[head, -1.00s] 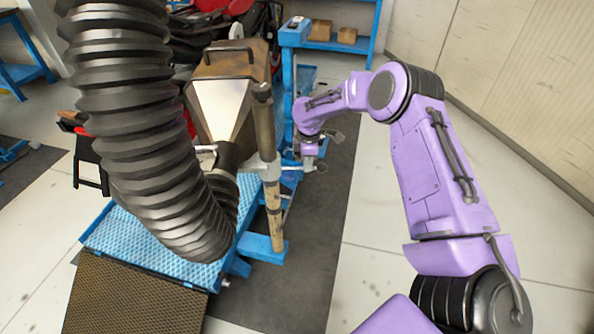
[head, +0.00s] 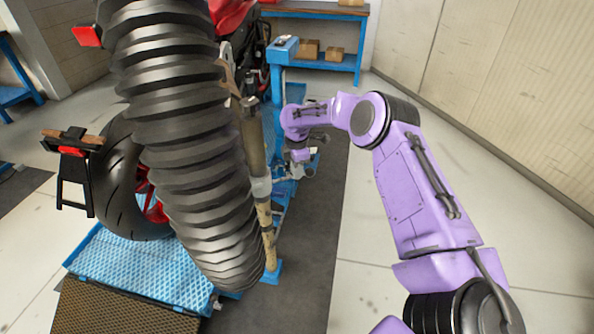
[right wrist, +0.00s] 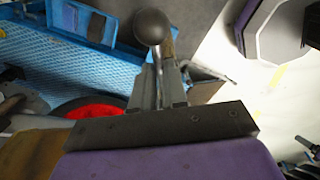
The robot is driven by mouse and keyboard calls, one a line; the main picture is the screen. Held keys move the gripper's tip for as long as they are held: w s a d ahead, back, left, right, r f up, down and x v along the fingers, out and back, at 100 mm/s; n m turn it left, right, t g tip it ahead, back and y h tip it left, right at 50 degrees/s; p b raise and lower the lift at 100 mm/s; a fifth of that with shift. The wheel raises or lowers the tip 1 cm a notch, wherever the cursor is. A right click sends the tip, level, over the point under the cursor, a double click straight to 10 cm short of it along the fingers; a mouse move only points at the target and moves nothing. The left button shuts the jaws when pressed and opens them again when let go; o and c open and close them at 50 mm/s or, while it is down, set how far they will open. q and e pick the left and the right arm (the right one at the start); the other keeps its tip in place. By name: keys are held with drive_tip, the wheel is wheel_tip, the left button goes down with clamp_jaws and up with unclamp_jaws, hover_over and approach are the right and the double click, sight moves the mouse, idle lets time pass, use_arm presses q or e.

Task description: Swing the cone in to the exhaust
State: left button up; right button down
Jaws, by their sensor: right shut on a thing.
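The cone, a metal hood on the thick black ribbed hose (head: 190,150), is mostly or wholly hidden behind that hose in the head view. A narrow tan edge (head: 229,72) shows between hose and post (head: 253,145); I cannot tell if it is the cone. The exhaust is not visible behind the hose. My right gripper (head: 302,160) is low beside the post, to its right. In the right wrist view its jaws (right wrist: 158,90) are shut on a handle with a grey ball end (right wrist: 150,27). My left gripper is not in view.
The motorcycle's rear tyre (head: 118,190) stands left of the hose, above a blue ribbed platform (head: 135,268) with a brown mesh ramp (head: 120,312). A blue bench with boxes (head: 335,55) stands at the back. The floor right of the dark mat is clear.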

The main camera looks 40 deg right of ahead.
drive_tip(key=c, duration=1.2)
unclamp_jaws()
drive_tip(key=shift+w+a, duration=0.15)
drive_tip(key=shift+o, duration=0.2)
wheel_tip(320, 180, up, 10)
drive_tip(key=b, duration=0.1)
drive_tip(key=shift+r+b, duration=0.2)
drive_tip(key=shift+b, duration=0.15)
